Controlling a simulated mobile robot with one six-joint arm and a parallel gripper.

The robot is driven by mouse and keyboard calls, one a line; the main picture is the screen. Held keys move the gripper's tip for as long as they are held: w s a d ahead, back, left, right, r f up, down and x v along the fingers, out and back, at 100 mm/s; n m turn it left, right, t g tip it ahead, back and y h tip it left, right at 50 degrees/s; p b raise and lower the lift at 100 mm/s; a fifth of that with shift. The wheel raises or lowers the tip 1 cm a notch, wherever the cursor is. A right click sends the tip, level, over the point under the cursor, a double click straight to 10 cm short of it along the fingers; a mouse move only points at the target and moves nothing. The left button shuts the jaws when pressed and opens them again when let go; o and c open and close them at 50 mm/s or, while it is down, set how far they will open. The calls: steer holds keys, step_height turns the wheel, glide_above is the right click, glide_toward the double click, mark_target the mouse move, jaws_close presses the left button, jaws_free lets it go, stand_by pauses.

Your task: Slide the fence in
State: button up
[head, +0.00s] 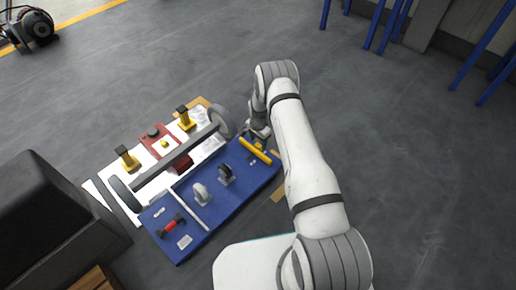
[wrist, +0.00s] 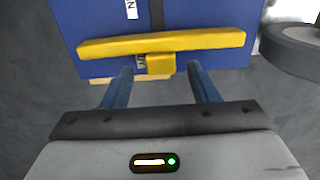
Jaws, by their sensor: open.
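The fence appears to be a yellow bar (head: 255,150) lying at the right end of the blue board (head: 215,213). In the wrist view the bar (wrist: 110,47) runs across the board (wrist: 85,18), with a short yellow tab (wrist: 160,65) on its near side. My gripper (wrist: 160,72) is open, its two blue fingers spread on either side of the tab with gaps to both. I cannot tell how far the fingers are above the tab. In the head view my gripper (head: 258,133) is beside the bar and partly hidden by my arm.
A grey caster (head: 201,193), a dark caster (head: 226,174) and a red-black part (head: 171,226) sit on the board. Beside it is a chassis beam (head: 175,157) with wheels and yellow posts (head: 185,119). A black box (head: 45,215) stands left. Open floor lies behind.

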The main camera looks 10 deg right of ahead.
mark_target(258, 146)
steer(key=shift+f+b, duration=0.55)
steer(key=shift+f, duration=1.45)
steer(key=shift+c, duration=0.5)
steer(key=shift+s, duration=0.1)
jaws_close()
